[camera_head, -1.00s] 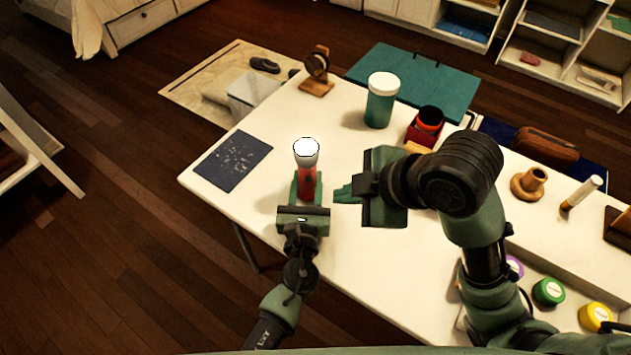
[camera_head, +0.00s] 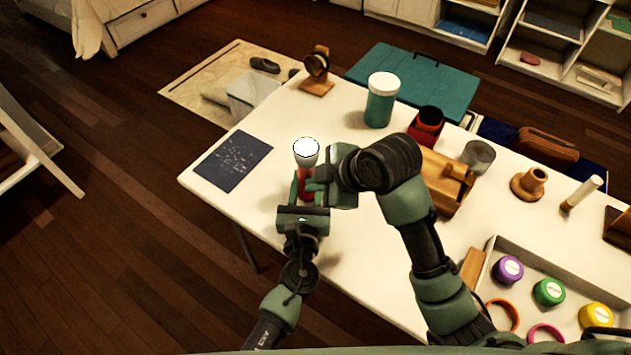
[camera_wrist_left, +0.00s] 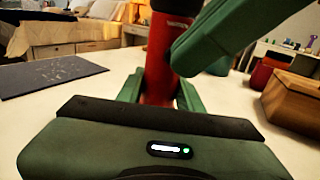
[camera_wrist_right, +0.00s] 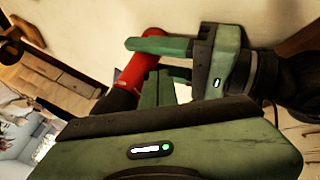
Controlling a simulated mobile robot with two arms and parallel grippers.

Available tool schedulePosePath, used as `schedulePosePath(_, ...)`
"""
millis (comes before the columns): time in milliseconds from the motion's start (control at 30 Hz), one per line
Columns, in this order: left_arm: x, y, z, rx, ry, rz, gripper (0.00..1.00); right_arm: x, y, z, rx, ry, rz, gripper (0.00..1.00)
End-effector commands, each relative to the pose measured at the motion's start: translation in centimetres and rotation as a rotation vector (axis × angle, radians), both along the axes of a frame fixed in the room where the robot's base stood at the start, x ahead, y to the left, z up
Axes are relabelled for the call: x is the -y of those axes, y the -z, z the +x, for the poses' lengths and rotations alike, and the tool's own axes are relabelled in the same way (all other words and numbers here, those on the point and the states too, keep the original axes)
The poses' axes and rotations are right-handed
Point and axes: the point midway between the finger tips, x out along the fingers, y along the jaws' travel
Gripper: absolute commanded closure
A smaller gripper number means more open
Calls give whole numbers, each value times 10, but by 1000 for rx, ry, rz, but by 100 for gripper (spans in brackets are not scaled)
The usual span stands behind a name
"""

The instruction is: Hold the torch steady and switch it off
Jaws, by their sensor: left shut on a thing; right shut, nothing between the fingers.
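The torch (camera_head: 306,153) stands upright on the white table, with a red body and a bright white top in the head view. My left gripper (camera_head: 306,192) is shut on its lower body. The torch's red body also shows in the left wrist view (camera_wrist_left: 160,62) and the right wrist view (camera_wrist_right: 138,72). My right gripper (camera_head: 316,183) is shut and empty, with its fingertips at the right side of the red body. In the head view it covers part of the torch. I cannot tell whether the fingertips touch it. The switch is not visible.
A dark speckled mat (camera_head: 233,160) lies left of the torch. A green jar with a white lid (camera_head: 382,100) stands behind it. A wooden holder (camera_head: 447,182) and a tray (camera_head: 492,262) with coloured lids are to the right. The table's near left stretch is clear.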

Motion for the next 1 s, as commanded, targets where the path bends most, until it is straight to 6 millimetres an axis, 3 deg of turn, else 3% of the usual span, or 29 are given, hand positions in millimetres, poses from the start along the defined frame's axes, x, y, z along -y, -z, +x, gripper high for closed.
schedulePosePath(333, 0, 0, 0, -1, 0, 0, 100, 0, 0, 2, 0, 0, 0, 100)
schedulePosePath(600, 1, 0, -1, -1, 2, 0, 100, -1, 0, 19, 2, 2, -2, 100)
schedulePosePath(867, 3, 1, -2, -2, 6, 0, 100, 0, 1, 19, 3, 6, -2, 100)
schedulePosePath(1000, 3, 2, -2, -3, 7, 0, 100, 1, 1, 10, 3, 5, -4, 100)
